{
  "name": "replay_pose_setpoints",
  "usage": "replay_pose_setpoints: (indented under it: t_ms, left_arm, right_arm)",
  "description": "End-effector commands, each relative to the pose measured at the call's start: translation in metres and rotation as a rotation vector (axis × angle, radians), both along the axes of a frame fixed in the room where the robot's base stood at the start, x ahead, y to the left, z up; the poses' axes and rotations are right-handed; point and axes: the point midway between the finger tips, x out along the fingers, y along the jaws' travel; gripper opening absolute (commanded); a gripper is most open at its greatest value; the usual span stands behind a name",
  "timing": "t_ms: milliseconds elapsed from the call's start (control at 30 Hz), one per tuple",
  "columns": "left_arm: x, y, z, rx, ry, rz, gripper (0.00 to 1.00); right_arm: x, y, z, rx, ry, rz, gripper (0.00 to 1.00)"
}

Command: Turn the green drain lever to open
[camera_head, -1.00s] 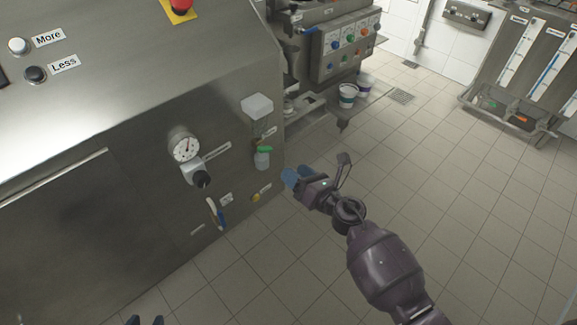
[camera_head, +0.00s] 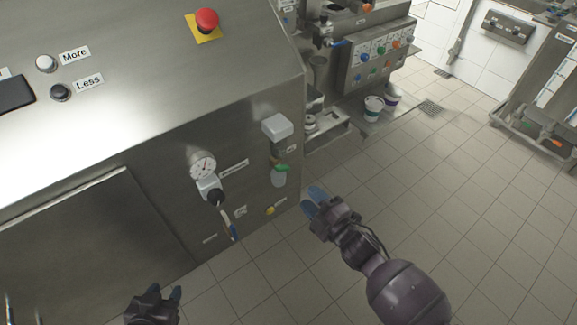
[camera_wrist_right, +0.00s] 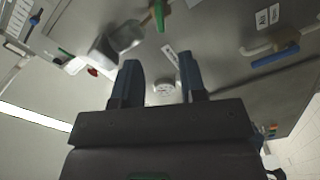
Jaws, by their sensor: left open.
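The green drain lever (camera_head: 282,168) is on the front panel of the steel machine, at the clear bowl (camera_head: 278,179) below a white box-shaped housing (camera_head: 277,127). It lies roughly level in the head view. In the right wrist view a green lever (camera_wrist_right: 159,15) shows at the top edge. My right gripper (camera_head: 313,198) is open and empty, with blue fingers, to the lower right of the lever and apart from it. Its two fingers stand apart in the right wrist view (camera_wrist_right: 159,80). My left gripper (camera_head: 165,291) is open and empty at the bottom of the head view.
A gauge (camera_head: 203,165) with a black knob is left of the lever. Below it hangs a blue-and-white handle (camera_head: 232,228), and a yellow knob (camera_head: 270,211) is near the panel's lower edge. A red emergency button (camera_head: 207,19) sits on top.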

Motion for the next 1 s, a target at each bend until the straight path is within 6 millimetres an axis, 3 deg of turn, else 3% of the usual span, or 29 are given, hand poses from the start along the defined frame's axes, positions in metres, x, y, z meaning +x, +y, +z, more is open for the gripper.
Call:
replay_pose_setpoints:
  t_ms: [267,700,1000]
  left_arm:
    - [-0.002,0.002,-0.002,0.004,0.003,-0.003,0.43]
    - [0.001,0.000,-0.003,0.004,-0.006,-0.006,0.43]
    - [0.002,0.000,-0.006,0.003,-0.001,-0.007,0.43]
  right_arm:
    - [0.011,0.006,-0.001,0.060,0.050,-0.008,0.38]
    - [0.068,0.048,-0.002,0.057,0.048,-0.008,0.38]
    - [0.087,0.062,-0.001,0.056,0.047,-0.008,0.38]
